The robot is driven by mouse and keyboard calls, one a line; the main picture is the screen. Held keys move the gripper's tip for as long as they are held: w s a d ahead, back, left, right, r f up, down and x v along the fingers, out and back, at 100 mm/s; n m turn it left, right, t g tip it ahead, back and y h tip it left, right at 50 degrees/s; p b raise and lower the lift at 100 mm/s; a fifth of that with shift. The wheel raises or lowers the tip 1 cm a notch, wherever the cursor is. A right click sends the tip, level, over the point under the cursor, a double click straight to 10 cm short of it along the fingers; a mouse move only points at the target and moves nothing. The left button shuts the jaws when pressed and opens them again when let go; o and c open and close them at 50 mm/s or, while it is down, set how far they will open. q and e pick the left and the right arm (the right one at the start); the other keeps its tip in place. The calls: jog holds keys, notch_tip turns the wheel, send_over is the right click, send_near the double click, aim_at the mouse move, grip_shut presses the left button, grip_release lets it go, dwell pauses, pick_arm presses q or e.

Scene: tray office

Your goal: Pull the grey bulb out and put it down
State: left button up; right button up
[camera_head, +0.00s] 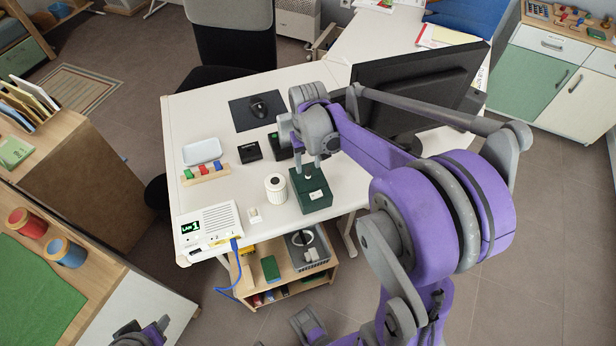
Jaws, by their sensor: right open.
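A dark green box (310,193) stands near the front right of the white desk. A small pale grey knob-like thing, seemingly the grey bulb (307,172), shows at its top; its lower part and seat are too small to make out. My right gripper (308,163) points down just above it, fingers apart. I cannot tell whether the fingers reach around the bulb or stop above it. Part of my left arm, probably its gripper (140,335), shows at the bottom left edge, cut off, far from the box.
Near the box stand a white ribbed cylinder (275,188) and a small white piece (254,215). Black boxes (250,150), a white tray (202,151), a block rack (205,174) and a white device (208,229) are farther left. A monitor (425,88) stands behind my right arm.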

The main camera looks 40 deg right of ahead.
aim_at(308, 169)
notch_tip(308, 169, down, 4)
jog(key=shift+r+b, duration=0.25)
jog(key=shift+b, duration=0.65)
pick_arm(q)
jog(key=f, duration=0.2)
jog(key=shift+s+f, duration=0.2)
jog(key=shift+f, duration=0.1)
pick_arm(e)
grip_shut()
pick_arm(q)
jog(key=shift+r, duration=0.1)
pick_arm(e)
jog(key=shift+r, duration=0.15)
dwell(0.8)
pick_arm(q)
jog(key=shift+w+r+p, duration=0.2)
jog(key=shift+r+p, duration=0.9)
jog(key=shift+w+r+p, duration=0.2)
jog(key=shift+r+p, duration=0.85)
jog(key=shift+r, duration=0.05)
pick_arm(e)
jog(key=shift+r, duration=2.9)
